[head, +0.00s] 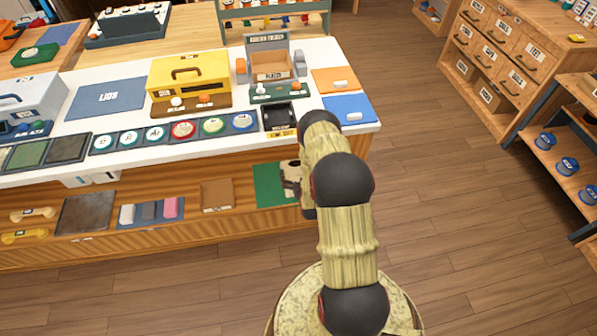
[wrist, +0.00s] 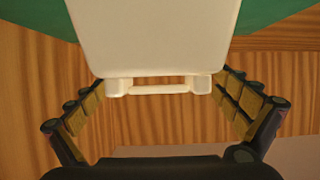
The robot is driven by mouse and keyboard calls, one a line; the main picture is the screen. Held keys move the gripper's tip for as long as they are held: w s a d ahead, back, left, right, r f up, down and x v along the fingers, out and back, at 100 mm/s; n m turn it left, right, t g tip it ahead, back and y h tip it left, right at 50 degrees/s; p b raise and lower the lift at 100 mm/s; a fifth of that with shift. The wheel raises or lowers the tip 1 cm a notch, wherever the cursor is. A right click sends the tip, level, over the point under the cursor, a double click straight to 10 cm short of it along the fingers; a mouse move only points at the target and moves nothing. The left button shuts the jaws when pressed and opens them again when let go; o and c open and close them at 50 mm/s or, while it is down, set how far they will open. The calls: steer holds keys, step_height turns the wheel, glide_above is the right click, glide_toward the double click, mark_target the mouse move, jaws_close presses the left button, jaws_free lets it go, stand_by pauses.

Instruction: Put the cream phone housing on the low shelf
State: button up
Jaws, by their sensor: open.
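The cream phone housing (wrist: 155,40) fills the upper middle of the wrist view, with two short pegs and a thin bar along its near edge. It is in front of the green mat (wrist: 270,18); I cannot tell how firmly it rests there. My gripper (wrist: 160,88) is open, with one finger to each side of the housing's near end and gaps between. In the head view my gripper (head: 291,187) is at the low shelf (head: 150,236), by the green mat (head: 267,184). My arm hides most of that spot.
The floor (head: 440,230) to the right is clear.

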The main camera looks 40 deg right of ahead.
steer(key=p+v, duration=0.3)
steer(key=v, duration=0.8)
steer(key=shift+p, duration=0.35)
steer(key=shift+s+a, duration=0.1)
